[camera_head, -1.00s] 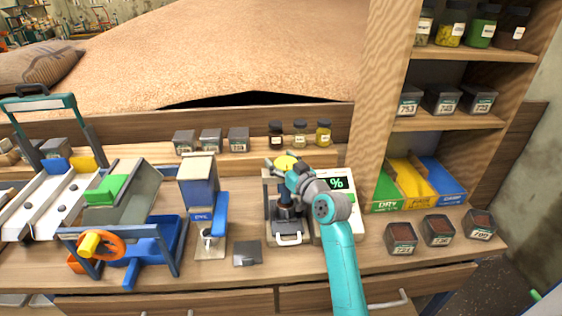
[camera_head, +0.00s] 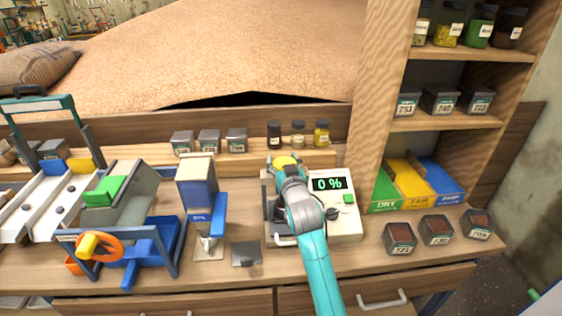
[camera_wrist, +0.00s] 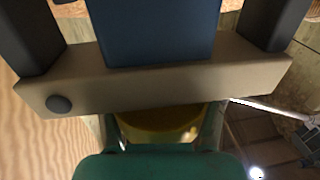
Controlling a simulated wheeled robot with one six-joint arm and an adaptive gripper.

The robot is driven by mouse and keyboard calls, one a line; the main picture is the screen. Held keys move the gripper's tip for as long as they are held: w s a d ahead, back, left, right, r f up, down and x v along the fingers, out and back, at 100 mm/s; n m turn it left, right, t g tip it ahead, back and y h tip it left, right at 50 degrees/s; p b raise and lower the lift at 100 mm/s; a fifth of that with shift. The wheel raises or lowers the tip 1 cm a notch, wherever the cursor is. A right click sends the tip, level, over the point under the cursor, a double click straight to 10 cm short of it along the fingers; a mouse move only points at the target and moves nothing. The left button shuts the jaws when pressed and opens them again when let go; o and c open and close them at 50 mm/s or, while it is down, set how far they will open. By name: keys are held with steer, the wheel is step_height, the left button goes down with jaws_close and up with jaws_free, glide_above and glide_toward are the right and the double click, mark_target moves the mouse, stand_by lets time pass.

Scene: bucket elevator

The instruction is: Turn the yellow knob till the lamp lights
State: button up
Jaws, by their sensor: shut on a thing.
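The yellow knob (camera_head: 285,160) tops the small press at the left of a pale meter with a display (camera_head: 328,184) reading 0 %. In the wrist view the yellow knob (camera_wrist: 160,126) shows partly, between my two fingers and below a beige crossbar (camera_wrist: 150,85). My gripper (camera_head: 284,170) is at the knob, reaching over the press from the front, and is shut on it. My gripper and arm hide much of the press in the head view.
A blue-and-grey device (camera_head: 198,195) and a small dark plate (camera_head: 246,253) stand left of the press. Dark tins (camera_head: 400,237) stand on the right, before green, yellow and blue bins (camera_head: 410,180). Jars (camera_head: 298,135) line the ledge behind.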

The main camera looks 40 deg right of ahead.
steer(key=m+g+h, duration=0.2)
steer(key=h, duration=0.1)
steer(key=m+g+h, duration=0.1)
steer(key=shift+s+d+m+h, duration=0.2)
steer(key=shift+d+m+h, duration=0.05)
steer(key=shift+m+h, duration=0.05)
steer(key=shift+s+d+f+m+g+h, duration=0.1)
steer(key=shift+s+d+m+g+h, duration=0.1)
steer(key=shift+m+g+h, duration=0.75)
steer(key=shift+s+d+m+g+h, duration=0.15)
steer(key=shift+m+g+h, duration=0.45)
steer(key=shift+g, duration=0.55)
steer(key=o, duration=0.9)
steer(key=shift+a, duration=0.1)
steer(key=shift+a, duration=0.1)
steer(key=v, duration=1.2)
steer(key=shift+w, duration=0.1)
